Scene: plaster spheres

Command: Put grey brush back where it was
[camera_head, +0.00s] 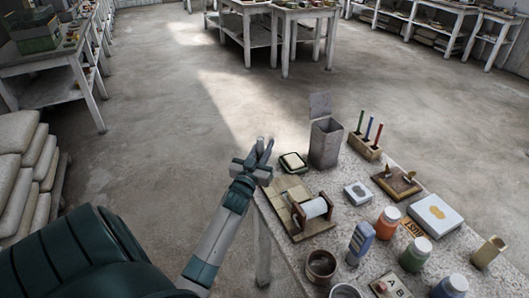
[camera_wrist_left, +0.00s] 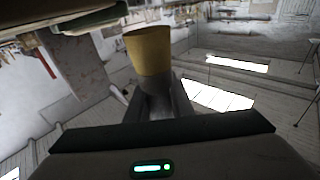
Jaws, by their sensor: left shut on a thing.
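My left gripper (camera_head: 265,148) is shut, out past the left edge of the table (camera_head: 262,215) and above the floor. In the left wrist view, an ochre, roughly cylindrical piece (camera_wrist_left: 148,50) sticks out beyond the grey fingers (camera_wrist_left: 160,98); it seems to be part of the held grey brush. The brush is hardly visible in the head view. A wooden block (camera_head: 365,150) at the back of the table holds upright green (camera_head: 360,121), red (camera_head: 368,128) and blue (camera_head: 378,133) sticks. I cannot make out an empty hole in it. My right gripper is not in view.
A tall grey bin (camera_head: 325,144) with a raised lid stands left of the block. A green-rimmed dish (camera_head: 293,162) and a white spool (camera_head: 314,208) lie nearest my gripper. Jars, including an orange one (camera_head: 387,223), and boxes crowd the table.

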